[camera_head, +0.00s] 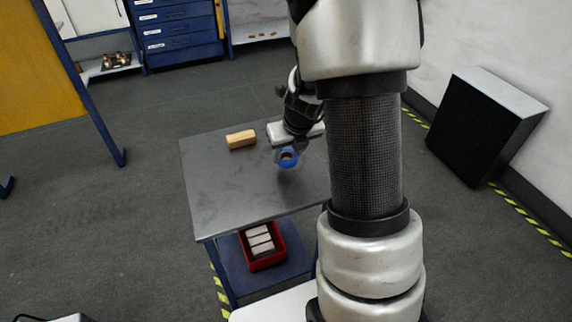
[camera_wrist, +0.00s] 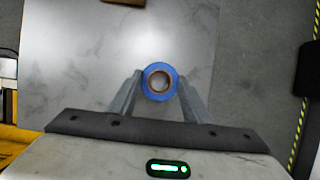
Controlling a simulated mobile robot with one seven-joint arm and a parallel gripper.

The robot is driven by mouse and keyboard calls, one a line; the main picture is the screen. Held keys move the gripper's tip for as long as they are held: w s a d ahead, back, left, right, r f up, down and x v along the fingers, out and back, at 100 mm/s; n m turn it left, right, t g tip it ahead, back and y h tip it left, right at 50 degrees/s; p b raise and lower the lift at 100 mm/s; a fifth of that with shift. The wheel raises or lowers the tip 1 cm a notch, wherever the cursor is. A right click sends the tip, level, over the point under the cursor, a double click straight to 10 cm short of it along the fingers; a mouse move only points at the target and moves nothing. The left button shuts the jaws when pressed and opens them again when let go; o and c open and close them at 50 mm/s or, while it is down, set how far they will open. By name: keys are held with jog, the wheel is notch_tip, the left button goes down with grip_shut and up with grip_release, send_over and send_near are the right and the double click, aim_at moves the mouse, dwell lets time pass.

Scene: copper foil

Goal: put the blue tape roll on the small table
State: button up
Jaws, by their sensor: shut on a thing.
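The blue tape roll (camera_head: 287,157) is a blue ring with a brown core. My gripper (camera_wrist: 159,90) is shut on it, with one finger on each side of the roll in the wrist view (camera_wrist: 147,89). The small table (camera_head: 225,187) has a grey metal top and blue legs, and its top also fills much of the wrist view (camera_wrist: 80,70). The roll is over the table top, and a soft dark patch shows below it in the head view. I cannot tell how far it is above the surface. My arm hides the table's right part.
A wooden block (camera_head: 241,139) and a pale flat object (camera_head: 277,133) lie at the table's back. A red bin (camera_head: 262,260) with pale bars sits on the lower shelf. A black box (camera_head: 484,128) stands at right. The table's front left is clear.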

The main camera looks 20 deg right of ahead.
aim_at(288, 171)
notch_tip(288, 171, down, 3)
jog(key=shift+f+b, duration=0.15)
jog(key=shift+b, duration=0.6)
jog(key=o, duration=1.1)
jog(key=shift+c, duration=0.2)
